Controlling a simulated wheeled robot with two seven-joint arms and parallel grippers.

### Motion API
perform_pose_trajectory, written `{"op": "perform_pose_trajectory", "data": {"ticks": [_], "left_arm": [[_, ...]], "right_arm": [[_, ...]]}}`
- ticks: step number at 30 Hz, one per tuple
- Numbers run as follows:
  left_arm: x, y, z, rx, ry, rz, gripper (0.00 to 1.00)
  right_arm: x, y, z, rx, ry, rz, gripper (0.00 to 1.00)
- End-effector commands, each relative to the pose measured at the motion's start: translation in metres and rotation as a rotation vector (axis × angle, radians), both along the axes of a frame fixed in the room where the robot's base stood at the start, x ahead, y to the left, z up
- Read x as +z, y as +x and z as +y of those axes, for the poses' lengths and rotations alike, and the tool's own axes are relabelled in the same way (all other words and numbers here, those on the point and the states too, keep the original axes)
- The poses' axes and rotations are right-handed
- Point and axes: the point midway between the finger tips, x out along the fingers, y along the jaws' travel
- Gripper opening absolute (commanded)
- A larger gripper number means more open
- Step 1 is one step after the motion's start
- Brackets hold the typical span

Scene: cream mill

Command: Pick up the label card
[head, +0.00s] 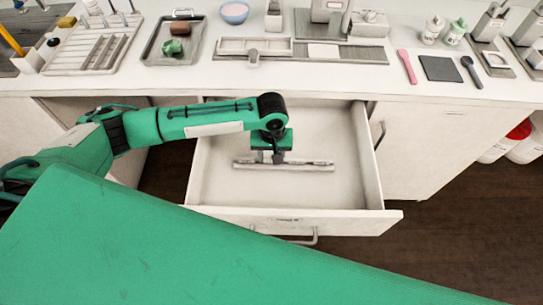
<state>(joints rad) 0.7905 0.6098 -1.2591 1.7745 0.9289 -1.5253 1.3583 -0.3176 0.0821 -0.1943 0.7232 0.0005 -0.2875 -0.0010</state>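I cannot pick out the label card with certainty. A flat white piece (323,51) lies on the grey mat on the counter and may be a card, but no print on it can be read. My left gripper (272,158) points down inside the open drawer (345,190), at a long thin grey object (310,165) lying there. The fingers are small and partly hidden by the wrist, so whether they are open or touch that object is unclear. My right gripper is not in view.
The drawer's front panel (290,222) stands pulled out below the counter. The counter holds a dish rack (95,45), a grey tray (163,55), a blue bowl (234,12), a pink tool (406,66) and a dark square (441,68). The drawer floor around the grey object is clear.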

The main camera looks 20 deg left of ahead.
Motion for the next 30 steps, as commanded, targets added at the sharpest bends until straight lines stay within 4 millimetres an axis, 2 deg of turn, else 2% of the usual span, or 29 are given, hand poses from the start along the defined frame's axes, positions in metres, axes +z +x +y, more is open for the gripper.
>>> {"op": "perform_pose_trajectory", "data": {"ticks": [5, 12, 18, 24, 30], "left_arm": [[0.035, 0.001, 0.0, -0.002, -0.002, -0.004, 0.23], [0.106, 0.001, 0.0, -0.003, -0.002, -0.005, 0.23], [0.154, 0.0, -0.001, -0.002, -0.002, -0.004, 0.23], [0.179, 0.0, 0.0, 0.0, 0.0, -0.002, 0.23], [0.186, 0.0, 0.0, 0.0, 0.001, 0.0, 0.23]], "right_arm": [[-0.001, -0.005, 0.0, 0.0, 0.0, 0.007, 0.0], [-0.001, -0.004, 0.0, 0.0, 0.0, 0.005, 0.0], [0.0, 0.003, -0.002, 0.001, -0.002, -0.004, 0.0], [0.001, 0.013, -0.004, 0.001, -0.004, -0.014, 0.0], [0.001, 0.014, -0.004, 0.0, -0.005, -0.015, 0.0]]}}
